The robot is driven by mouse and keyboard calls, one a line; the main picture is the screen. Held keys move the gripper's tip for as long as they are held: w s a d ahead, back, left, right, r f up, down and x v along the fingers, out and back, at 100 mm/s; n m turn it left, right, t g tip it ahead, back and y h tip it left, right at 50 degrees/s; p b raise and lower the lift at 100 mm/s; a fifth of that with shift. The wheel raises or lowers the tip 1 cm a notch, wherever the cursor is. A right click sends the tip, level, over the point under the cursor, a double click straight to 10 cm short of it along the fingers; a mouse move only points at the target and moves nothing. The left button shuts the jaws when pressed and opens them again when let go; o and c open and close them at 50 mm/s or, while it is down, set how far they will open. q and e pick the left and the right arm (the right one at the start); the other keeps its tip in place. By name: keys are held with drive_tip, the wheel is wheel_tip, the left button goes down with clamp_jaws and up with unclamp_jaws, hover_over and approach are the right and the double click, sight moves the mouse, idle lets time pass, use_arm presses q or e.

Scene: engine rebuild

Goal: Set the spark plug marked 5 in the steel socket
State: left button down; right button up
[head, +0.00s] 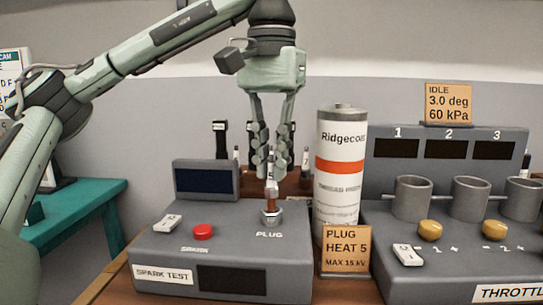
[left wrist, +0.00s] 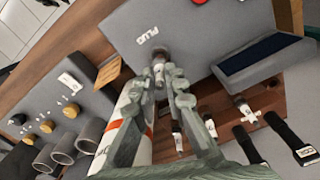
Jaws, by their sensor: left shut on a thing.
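My left gripper (head: 272,172) points straight down over the grey spark test box (head: 178,247), shut on a spark plug (head: 271,197). The plug is upright, with a pale upper part and a reddish-brown band; its mark is not readable. Its lower end meets the steel socket (head: 271,216) beside the word PLUG; I cannot tell how deep it sits. In the left wrist view the fingertips (left wrist: 160,84) close around the plug (left wrist: 158,72), with the dark socket (left wrist: 160,53) just beyond. My right gripper is not in view.
A Ridgecoat can (head: 341,170) stands close right of the gripper. An orange card (head: 346,248) reads PLUG HEAT 5, MAX 15 kV. The box has a red button (head: 203,231) and a raised screen (head: 206,180). More plugs stand in a wooden rack (left wrist: 205,112) behind. A throttle panel (head: 440,280) is right.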

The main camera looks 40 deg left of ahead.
use_arm(q)
drive_tip(key=shift+f+p, duration=0.35)
drive_tip(key=shift+f, duration=0.05)
idle(1.3)
drive_tip(key=c, duration=1.5)
unclamp_jaws()
drive_tip(key=shift+r, duration=3.75)
